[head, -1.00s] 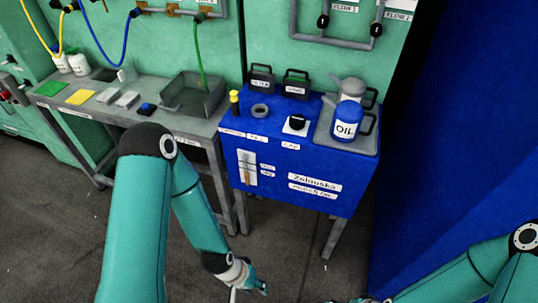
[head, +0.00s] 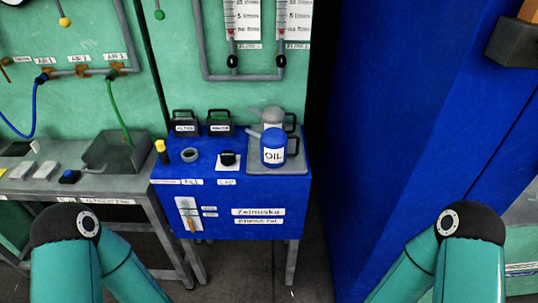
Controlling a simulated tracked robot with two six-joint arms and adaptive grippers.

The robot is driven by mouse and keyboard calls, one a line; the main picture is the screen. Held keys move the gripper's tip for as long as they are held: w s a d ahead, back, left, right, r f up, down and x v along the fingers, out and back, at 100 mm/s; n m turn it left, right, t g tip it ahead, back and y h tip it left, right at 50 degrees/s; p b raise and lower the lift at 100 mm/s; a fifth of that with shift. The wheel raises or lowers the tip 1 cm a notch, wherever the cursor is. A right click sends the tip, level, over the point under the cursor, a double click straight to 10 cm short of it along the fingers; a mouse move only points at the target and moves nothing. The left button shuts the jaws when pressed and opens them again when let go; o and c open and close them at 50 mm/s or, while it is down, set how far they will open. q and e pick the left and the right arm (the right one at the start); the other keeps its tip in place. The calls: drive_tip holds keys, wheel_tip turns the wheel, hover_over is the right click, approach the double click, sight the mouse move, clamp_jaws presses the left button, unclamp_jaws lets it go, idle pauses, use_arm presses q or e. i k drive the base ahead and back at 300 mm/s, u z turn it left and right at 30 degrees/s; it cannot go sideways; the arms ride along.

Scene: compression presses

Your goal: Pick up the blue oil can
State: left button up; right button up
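The blue oil can (head: 272,148) has a white label reading "OIL" and a dark handle on its right side. It stands upright on a grey tray (head: 262,168) at the right end of the blue cabinet (head: 228,206). A similar grey can (head: 272,116) stands just behind it and is partly hidden by it. Both my arms show only at their elbows, low at the left and right. Neither gripper is in view.
The cabinet top also holds two black boxes with handles (head: 185,124), a grey ring (head: 190,155), a black cap (head: 228,158) and a yellow-topped post (head: 161,150). A grey workbench (head: 100,185) adjoins on the left. A blue wall (head: 370,120) rises on the right.

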sight(273, 140)
drive_tip(key=k, duration=1.1)
drive_tip(key=u, duration=0.55)
drive_tip(key=i, duration=1.45)
drive_tip(key=z, duration=0.65)
drive_tip(key=i, duration=0.6)
drive_tip(key=z, duration=0.4)
drive_tip(key=k, duration=0.9)
drive_tip(key=z, duration=0.2)
drive_tip(key=i, duration=0.85)
drive_tip(key=u, duration=0.05)
